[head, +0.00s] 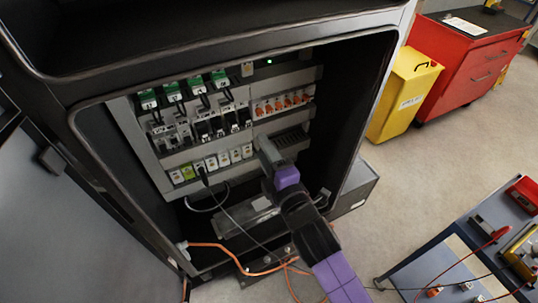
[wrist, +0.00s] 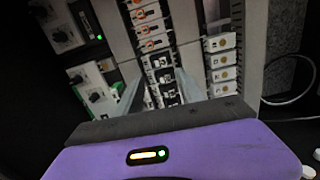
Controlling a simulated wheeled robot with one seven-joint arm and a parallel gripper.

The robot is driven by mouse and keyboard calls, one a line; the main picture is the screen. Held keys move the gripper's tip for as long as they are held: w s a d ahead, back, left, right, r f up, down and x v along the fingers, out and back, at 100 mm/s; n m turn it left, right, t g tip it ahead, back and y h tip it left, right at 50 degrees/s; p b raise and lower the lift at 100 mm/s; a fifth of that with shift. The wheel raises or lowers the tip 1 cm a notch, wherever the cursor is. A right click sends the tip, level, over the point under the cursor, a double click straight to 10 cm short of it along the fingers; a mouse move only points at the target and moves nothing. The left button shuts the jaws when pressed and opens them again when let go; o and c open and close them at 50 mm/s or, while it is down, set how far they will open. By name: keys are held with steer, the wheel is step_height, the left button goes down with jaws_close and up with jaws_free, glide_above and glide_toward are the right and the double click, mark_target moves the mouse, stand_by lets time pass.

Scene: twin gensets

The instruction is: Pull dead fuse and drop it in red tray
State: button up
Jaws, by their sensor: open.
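My gripper (head: 268,150) reaches into the open cabinet, in front of the right end of its lower rows. In the wrist view its two grey fingers (wrist: 160,88) stand apart with nothing held between them. Black-and-white modules (wrist: 163,75) show beyond and between the fingertips; I cannot tell whether they touch. Orange-marked white modules (head: 283,103) sit in the upper right row and also show in the wrist view (wrist: 150,28). I cannot tell which part is the dead fuse. A red tray-like box (head: 523,194) lies on the bench at the right edge.
The cabinet door (head: 60,220) stands open at left. Green-topped modules (head: 183,90) and a lower white row (head: 222,159) fill the left side. Orange cable (head: 262,270) hangs at the bottom. A yellow bin (head: 403,95) and red cabinet (head: 468,65) stand beyond clear floor.

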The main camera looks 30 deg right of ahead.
mark_target(248, 123)
steer(key=shift+n, duration=0.3)
steer(key=w, duration=0.7)
steer(key=shift+d, duration=0.1)
steer(key=shift+w+p, duration=0.45)
steer(key=shift+w, duration=1.05)
steer(key=shift+p, duration=0.3)
jaws_close()
steer(key=shift+s, duration=0.45)
steer(key=shift+s, duration=0.35)
steer(key=shift+s, duration=0.25)
